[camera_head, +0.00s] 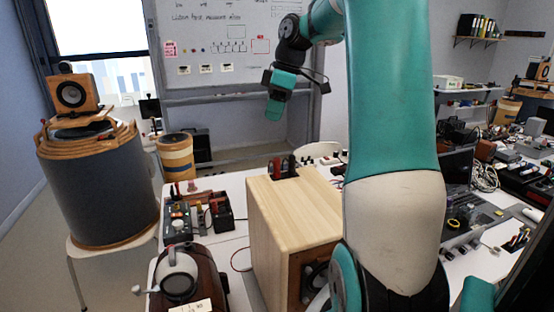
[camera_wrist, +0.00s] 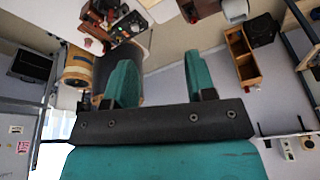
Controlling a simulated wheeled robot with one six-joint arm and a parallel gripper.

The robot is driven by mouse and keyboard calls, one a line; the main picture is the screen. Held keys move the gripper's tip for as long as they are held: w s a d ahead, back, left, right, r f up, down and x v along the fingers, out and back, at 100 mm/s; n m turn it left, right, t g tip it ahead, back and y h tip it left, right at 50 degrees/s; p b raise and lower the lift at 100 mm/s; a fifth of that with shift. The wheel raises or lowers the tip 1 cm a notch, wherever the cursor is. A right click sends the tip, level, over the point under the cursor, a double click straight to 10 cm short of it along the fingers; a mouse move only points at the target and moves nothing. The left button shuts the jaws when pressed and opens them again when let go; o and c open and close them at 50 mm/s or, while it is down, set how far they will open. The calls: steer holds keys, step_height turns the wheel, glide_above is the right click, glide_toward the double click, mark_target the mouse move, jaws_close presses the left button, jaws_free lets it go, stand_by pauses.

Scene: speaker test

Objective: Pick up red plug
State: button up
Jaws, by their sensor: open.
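A small red piece (camera_head: 178,188), which may be the red plug, stands near the back left edge of the white table; it is too small to be sure. A small red spot also shows at the table edge in the wrist view (camera_wrist: 88,43). Red and black upright pieces (camera_head: 284,167) show at the back of the wooden speaker box; which of these is the plug I cannot tell. My gripper (camera_head: 274,106) hangs in the air high above and behind the table. In the wrist view my gripper (camera_wrist: 161,78) is open, with nothing between its teal fingers.
The wooden speaker box (camera_head: 290,210) fills the table's middle. A device with knobs (camera_head: 180,225) and a red-black case (camera_head: 221,212) stand left of it, with headphones (camera_head: 178,275) in front. A large grey drum (camera_head: 95,190) stands left. The whiteboard (camera_head: 225,45) is behind my gripper.

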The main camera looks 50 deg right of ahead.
glide_toward(278, 158)
steer(key=p+x, duration=0.1)
steer(key=x, duration=0.4)
steer(key=shift+w+a+f+p, duration=0.1)
steer(key=shift+w+a+p, duration=0.1)
steer(key=shift+p, duration=0.15)
steer(key=shift+d+p+x, duration=0.2)
steer(key=shift+p+x, duration=1.3)
steer(key=shift+x, duration=1.55)
steer(key=shift+s, duration=0.15)
jaws_close()
step_height(278, 158, up, 20)
steer(key=b, duration=0.2)
